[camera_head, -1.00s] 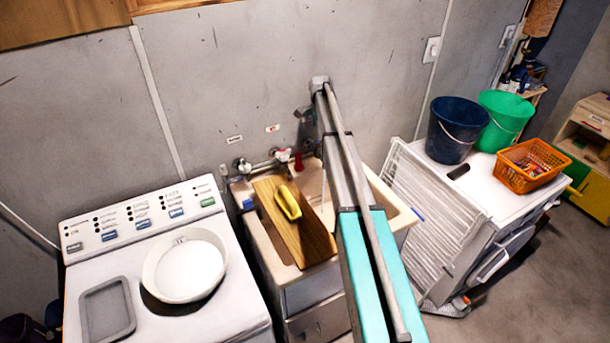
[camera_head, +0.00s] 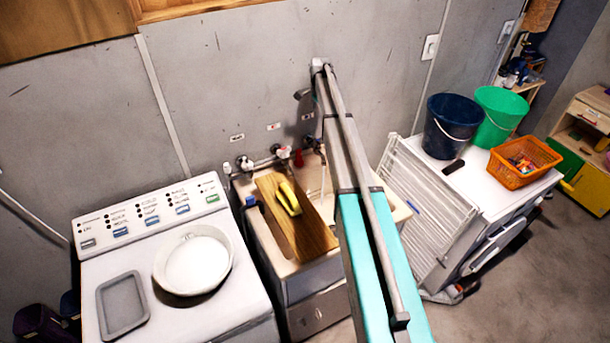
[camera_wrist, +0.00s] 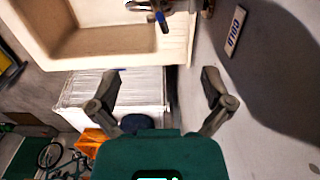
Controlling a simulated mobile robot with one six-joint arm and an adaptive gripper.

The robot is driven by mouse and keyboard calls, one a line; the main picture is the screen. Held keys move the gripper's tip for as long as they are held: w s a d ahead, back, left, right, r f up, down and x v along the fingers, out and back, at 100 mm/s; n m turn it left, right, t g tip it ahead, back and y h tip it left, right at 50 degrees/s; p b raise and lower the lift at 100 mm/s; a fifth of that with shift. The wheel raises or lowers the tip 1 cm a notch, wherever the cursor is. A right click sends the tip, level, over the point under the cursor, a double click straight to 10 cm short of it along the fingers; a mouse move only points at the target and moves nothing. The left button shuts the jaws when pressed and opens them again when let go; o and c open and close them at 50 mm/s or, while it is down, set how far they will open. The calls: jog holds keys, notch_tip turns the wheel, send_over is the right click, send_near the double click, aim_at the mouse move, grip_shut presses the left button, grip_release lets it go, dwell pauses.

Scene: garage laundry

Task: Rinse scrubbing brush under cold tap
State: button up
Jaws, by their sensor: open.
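A yellow brush-like object (camera_head: 289,198) with a pale edge lies on a wooden board (camera_head: 306,232) across the sink (camera_head: 330,262) in the head view. Taps (camera_head: 280,156) with a red knob (camera_head: 299,158) are on the wall behind it. A thin pale streak like running water (camera_head: 323,180) falls beside my arm. My gripper (camera_head: 302,94) is high by the wall, above the taps. In the wrist view it (camera_wrist: 160,82) is open and empty, with the sink (camera_wrist: 105,30) and a tap part (camera_wrist: 160,14) at the top. The brush-like object is not seen there.
A washing machine (camera_head: 215,290) with a white basin (camera_head: 228,258) and grey tray (camera_head: 122,302) stands left. Right are a drying rack (camera_head: 425,195), dark blue bucket (camera_head: 452,130), green bucket (camera_head: 500,115) and orange basket (camera_head: 525,170). A wall label (camera_wrist: 235,30) is close to my gripper.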

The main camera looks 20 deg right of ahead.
jog(key=s+a+f+n+b, duration=0.2)
jog(key=s+a+n+b, duration=0.1)
jog(key=s, duration=0.6)
jog(key=s+a+f+n+b, duration=0.2)
jog(key=s+a+f+n, duration=0.1)
jog(key=s+a, duration=0.3)
jog(key=s+a+f+n+b, duration=0.3)
jog(key=s+a, duration=0.1)
jog(key=s, duration=0.7)
jog(key=shift+s+a+n+b, duration=0.25)
jog(key=shift+s+n+b, duration=0.05)
jog(key=shift+s, duration=0.05)
jog(key=s+a+f+n+b, duration=0.2)
jog(key=s+n, duration=0.1)
jog(key=s, duration=0.6)
jog(key=s+a+f+n+b, duration=0.3)
jog(key=s, duration=0.6)
jog(key=shift+s+a+f, duration=0.15)
jog(key=shift+s+f, duration=0.05)
jog(key=shift+s, duration=0.05)
dwell(1.2)
